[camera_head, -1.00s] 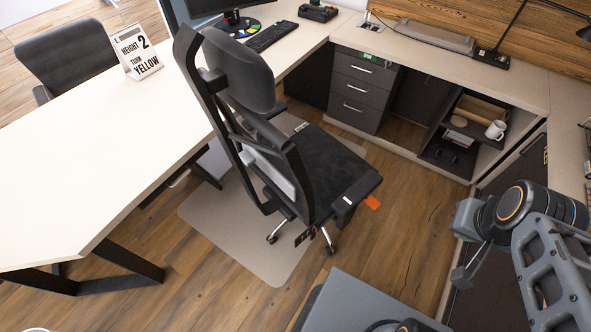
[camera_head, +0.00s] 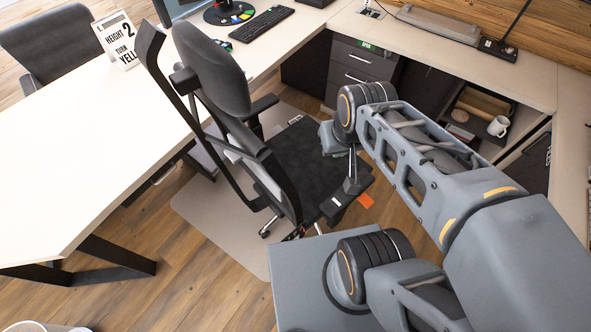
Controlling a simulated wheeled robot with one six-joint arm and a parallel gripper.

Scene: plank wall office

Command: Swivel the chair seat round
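The office chair has a black seat (camera_head: 288,160), a tall dark backrest (camera_head: 212,72) and an armrest (camera_head: 252,108). It stands upright on a light floor mat (camera_head: 200,205), with its backrest to the left and the seat front towards the lower right. A dark handle piece with a white label (camera_head: 337,205) and an orange tab (camera_head: 366,201) are at the seat's front corner. My gripper (camera_head: 345,165) overlaps the seat's front right edge in the picture, just above the tab. I cannot tell if it touches, and its fingers are too unclear to read.
A corner desk (camera_head: 430,60) with drawers (camera_head: 360,65) and a shelf holding a mug (camera_head: 498,126) lies behind. A second chair (camera_head: 60,45) is at upper left.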

